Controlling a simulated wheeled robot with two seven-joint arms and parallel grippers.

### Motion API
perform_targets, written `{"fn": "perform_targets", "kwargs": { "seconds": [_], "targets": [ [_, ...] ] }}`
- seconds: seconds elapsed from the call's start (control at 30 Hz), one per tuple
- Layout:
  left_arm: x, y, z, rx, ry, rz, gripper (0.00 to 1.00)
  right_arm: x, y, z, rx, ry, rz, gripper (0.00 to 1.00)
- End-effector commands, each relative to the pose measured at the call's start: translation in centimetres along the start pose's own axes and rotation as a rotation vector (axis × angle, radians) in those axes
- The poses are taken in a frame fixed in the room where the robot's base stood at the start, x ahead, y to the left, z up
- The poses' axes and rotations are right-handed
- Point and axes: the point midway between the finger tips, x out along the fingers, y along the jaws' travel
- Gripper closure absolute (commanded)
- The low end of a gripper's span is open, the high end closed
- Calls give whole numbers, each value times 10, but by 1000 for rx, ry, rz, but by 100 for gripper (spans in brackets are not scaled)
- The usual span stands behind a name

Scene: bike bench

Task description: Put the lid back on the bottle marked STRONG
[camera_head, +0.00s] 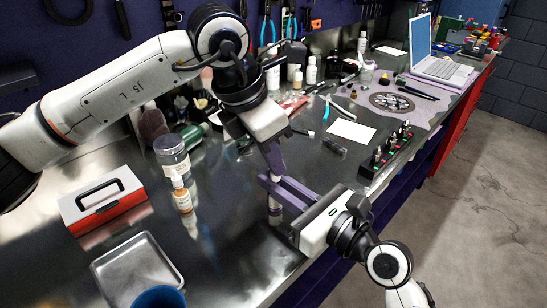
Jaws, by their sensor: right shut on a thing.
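My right gripper (284,190) reaches in from the lower right with purple fingers. It is shut on a small bottle (275,208), of which only a part shows below the fingers, over the steel bench near its front edge. My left gripper (274,165) comes down from above, its fingertips just above or at the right fingers. I cannot tell whether it is open or holds a lid. A small bottle with an orange label and white top (182,198) stands to the left.
A red and white toolbox (103,200), a metal tray (136,268) and a blue round container (158,298) are at the left. A clear jar (172,155) stands behind the orange-labelled bottle. A black rack (386,151) and white paper (351,131) lie to the right.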

Motion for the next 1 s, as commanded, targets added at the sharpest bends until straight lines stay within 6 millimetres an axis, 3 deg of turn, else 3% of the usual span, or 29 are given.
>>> {"fn": "perform_targets", "kwargs": {
  "seconds": [0.03, 0.3, 0.37, 1.0],
  "targets": [
    [25, 0, -19, -11, 62, -9, 100, 1, 5, 13, -3, -34, 9, 100],
    [25, 0, -19, -10, 62, -10, 100, 1, 5, 13, -3, -34, 9, 100],
    [25, 0, -19, -10, 62, -10, 93, 1, 5, 13, -3, -34, 9, 100],
    [25, -1, -19, -10, 62, -13, 93, 1, 5, 14, -1, -34, 9, 100]
  ]
}}
